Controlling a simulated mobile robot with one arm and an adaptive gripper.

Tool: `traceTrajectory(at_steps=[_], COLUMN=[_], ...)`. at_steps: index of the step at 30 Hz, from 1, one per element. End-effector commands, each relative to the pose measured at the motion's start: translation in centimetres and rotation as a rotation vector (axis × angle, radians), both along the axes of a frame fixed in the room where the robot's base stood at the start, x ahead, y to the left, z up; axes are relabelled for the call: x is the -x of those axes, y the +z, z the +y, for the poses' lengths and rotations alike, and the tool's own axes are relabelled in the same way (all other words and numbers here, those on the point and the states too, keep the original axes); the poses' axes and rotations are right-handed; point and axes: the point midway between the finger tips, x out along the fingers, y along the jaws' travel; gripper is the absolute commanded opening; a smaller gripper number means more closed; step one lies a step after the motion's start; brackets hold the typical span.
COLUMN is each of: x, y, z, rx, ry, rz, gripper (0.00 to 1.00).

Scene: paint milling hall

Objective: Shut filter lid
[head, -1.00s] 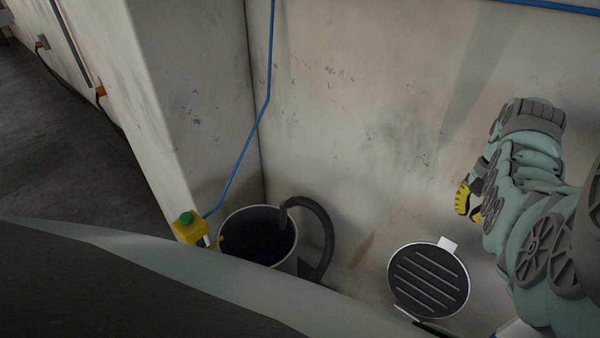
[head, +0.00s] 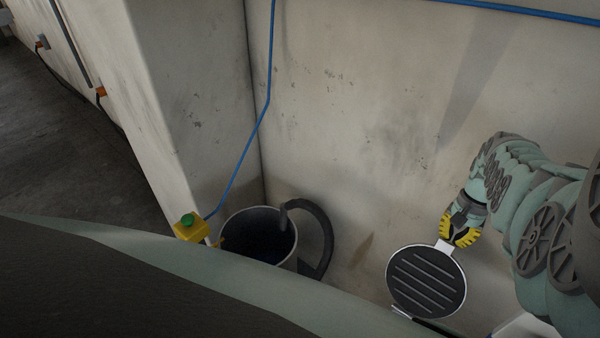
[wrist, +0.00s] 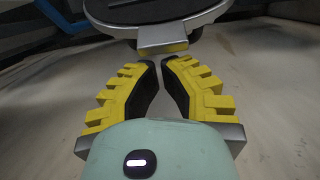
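The filter lid (head: 427,282) is a round dark disc with pale ribs and a light rim, standing raised with its ribbed face toward the head camera. A pale tab (head: 445,246) sticks out from its top edge, and a hinge piece (head: 403,313) shows at its lower edge. My gripper (head: 458,240), with yellow fingers, is beside the tab in the head view. In the wrist view my gripper's fingertips (wrist: 160,62) almost meet, with nothing between them. The tab (wrist: 162,47) lies just ahead of the tips; I cannot tell whether they touch. The filter's body is mostly hidden.
A dark bucket (head: 230,232) with a thick grey hose (head: 326,235) stands left of the lid by the wall. A yellow box with a green button (head: 188,228) is beside it, with a blue cable above. The pale wall (head: 350,120) rises close behind.

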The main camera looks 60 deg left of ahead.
Motion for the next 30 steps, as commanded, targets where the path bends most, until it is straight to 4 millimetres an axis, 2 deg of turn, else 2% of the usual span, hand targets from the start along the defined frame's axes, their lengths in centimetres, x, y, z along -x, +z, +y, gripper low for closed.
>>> traceTrajectory(at_steps=[16, 30], x=[0.11, 1.01], y=[-0.01, 0.52], z=[0.03, -0.27], rx=[-0.001, -0.014], ry=[0.002, 0.001], rz=[-0.004, -0.052], gripper=[0.0, 0.0])
